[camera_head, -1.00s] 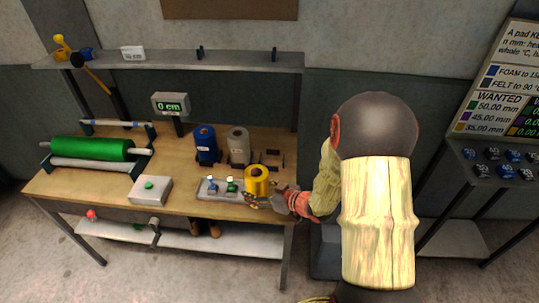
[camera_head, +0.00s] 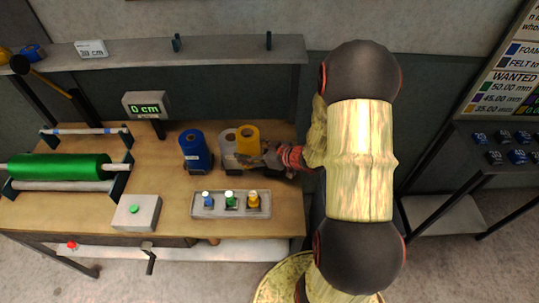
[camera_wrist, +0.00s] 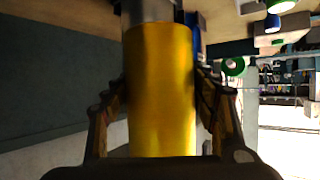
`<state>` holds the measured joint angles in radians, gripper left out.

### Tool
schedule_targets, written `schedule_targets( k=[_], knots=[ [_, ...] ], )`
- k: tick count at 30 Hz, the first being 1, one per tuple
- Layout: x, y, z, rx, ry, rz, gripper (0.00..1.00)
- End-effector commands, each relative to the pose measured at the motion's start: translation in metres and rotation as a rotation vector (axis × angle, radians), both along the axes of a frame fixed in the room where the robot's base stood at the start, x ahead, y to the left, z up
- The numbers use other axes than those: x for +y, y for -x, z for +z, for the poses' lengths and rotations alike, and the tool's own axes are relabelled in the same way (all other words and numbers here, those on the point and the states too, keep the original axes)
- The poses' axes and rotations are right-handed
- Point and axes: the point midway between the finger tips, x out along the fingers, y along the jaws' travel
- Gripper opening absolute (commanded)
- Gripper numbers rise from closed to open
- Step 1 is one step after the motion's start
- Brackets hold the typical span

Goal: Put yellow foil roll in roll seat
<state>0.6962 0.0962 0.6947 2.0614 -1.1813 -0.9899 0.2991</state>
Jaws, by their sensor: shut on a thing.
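The yellow foil roll (camera_head: 248,140) is upright in my gripper (camera_head: 258,158), at the back right of the wooden table. In the wrist view the yellow roll (camera_wrist: 160,90) fills the middle, with a gripper finger on each side of it. The grey roll (camera_head: 228,148) stands just left of the yellow one, and the blue roll (camera_head: 194,150) stands further left. The roll seat that was bare at the right end of the row is hidden behind the yellow roll and my gripper. I cannot tell whether the yellow roll touches anything below it.
A tray (camera_head: 216,212) with small blue, green and yellow pieces lies in front. A green roll (camera_head: 60,167) lies on a stand at the left. A shelf (camera_head: 200,54) runs above.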

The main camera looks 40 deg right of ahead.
Motion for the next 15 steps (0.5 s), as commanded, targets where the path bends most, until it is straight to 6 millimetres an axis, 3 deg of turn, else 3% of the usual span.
schedule_targets(
  k=[8,15],
  knots=[
    [-0.063,-0.006,-0.028,-0.003,0.001,-0.004,0.17],
    [-0.093,-0.008,-0.066,-0.002,-0.001,-0.002,0.17]
  ],
)
